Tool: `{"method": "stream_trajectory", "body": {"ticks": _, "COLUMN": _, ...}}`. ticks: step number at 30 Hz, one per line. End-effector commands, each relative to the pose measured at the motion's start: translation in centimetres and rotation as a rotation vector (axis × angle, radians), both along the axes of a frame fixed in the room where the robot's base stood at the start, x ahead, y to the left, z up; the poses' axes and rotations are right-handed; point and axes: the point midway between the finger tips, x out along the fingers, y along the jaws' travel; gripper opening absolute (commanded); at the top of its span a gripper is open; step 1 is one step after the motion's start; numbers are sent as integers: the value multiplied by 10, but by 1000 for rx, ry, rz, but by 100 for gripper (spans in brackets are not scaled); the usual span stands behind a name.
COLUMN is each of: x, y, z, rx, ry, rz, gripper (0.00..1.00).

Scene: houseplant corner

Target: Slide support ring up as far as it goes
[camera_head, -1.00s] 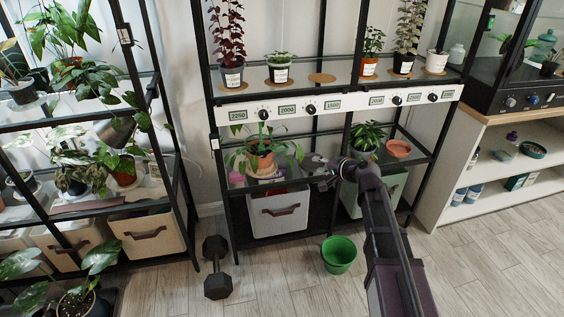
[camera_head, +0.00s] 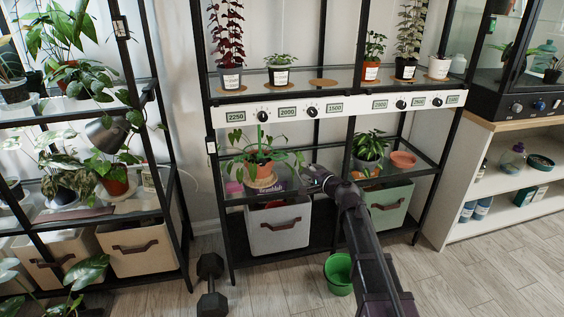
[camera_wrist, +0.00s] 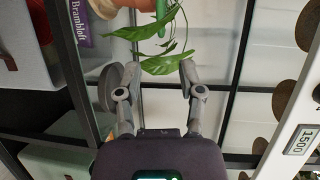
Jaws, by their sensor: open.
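A leafy plant in an orange pot (camera_head: 258,168) stands on the lower shelf of the middle rack, with a green upright stake (camera_head: 261,137) among its leaves. I cannot make out the support ring clearly. My gripper (camera_head: 309,174) is just right of this pot in the head view. Hanging green leaves (camera_wrist: 163,50) show just beyond the fingertips, and the orange pot (camera_wrist: 112,17) and a green part (camera_wrist: 161,10) are cut off at the top edge.
A purple box (camera_head: 268,197) lies below the pot. A white dial panel (camera_head: 360,108) runs above. A green bucket (camera_head: 338,273) and a dumbbell (camera_head: 212,285) are on the floor.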

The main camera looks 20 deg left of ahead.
Motion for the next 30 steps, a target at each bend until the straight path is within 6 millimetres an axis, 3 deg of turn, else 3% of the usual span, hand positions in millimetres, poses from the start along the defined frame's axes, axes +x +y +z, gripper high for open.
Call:
{"method": "stream_trajectory", "body": {"ticks": 14, "x": 11, "y": 15, "z": -2, "rx": -1, "ry": 0, "rz": 2, "gripper": 50}}
{"method": "stream_trajectory", "body": {"ticks": 30, "x": 57, "y": 78, "z": -12, "rx": -1, "ry": 0, "rz": 2, "gripper": 50}}
